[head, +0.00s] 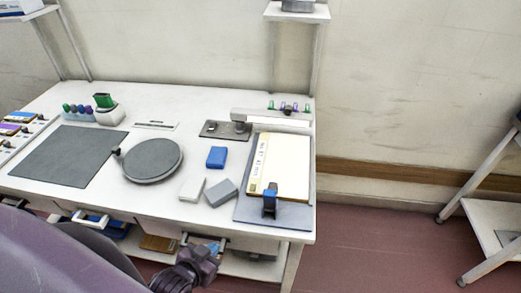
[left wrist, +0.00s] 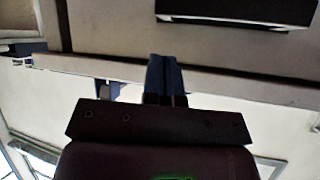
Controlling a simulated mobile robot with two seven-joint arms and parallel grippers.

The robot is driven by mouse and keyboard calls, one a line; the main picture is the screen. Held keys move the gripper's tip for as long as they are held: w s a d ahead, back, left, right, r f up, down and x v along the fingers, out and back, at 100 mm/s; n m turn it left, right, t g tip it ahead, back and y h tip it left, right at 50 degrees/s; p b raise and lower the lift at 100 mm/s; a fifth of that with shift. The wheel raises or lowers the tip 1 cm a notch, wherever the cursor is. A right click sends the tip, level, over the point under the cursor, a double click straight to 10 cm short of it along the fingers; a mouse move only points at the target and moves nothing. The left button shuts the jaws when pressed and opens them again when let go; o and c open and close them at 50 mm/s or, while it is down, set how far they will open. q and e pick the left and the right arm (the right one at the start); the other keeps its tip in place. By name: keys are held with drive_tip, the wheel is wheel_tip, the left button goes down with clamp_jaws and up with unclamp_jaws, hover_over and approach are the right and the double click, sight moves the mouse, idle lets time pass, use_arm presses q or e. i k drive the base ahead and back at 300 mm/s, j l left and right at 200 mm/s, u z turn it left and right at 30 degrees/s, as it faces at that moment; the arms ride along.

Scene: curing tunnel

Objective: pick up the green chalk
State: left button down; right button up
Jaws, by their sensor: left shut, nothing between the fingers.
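I cannot make out a green chalk for certain in either view. My left gripper (head: 213,248) is low at the table's front edge, well away from these. In the left wrist view its two fingers (left wrist: 163,78) are together with nothing between them. My right gripper is not in view.
A dark mat (head: 68,155), a round grey plate (head: 152,160), a blue block (head: 216,157), a white block (head: 192,189) and a grey block (head: 221,193) lie on the table.

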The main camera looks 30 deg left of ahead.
sight(66, 106)
drive_tip(key=k+j+u, duration=0.35)
drive_tip(key=j, duration=0.7)
drive_tip(key=j+u, duration=0.3)
drive_tip(key=j, duration=0.7)
drive_tip(key=j+u, duration=0.35)
drive_tip(key=j, duration=0.75)
